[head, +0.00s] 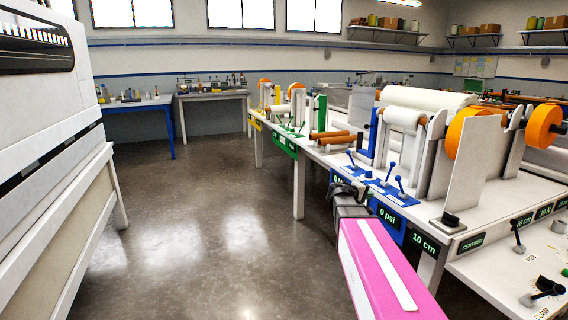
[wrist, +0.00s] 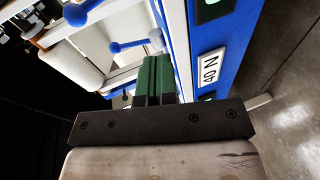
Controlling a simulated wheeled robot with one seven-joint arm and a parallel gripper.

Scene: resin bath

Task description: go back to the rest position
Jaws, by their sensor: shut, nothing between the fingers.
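My gripper (wrist: 156,65) shows in the wrist view as two green fingers closed together, with nothing between them. It points at the bench front, close to a blue panel (wrist: 180,35) with a "40 N" label (wrist: 209,68) and blue ball-ended levers (wrist: 128,46). In the head view my pink arm reaches forward from the lower edge to the bench's front edge. The fingertips are hard to make out there. I cannot tell whether they touch the panel.
The long white bench (head: 487,207) runs along the right with rollers, orange reels (head: 541,124) and blue levers (head: 389,172). A large white machine (head: 45,110) stands at the left. The grey floor (head: 215,220) between them is clear. Tables (head: 213,95) stand at the back.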

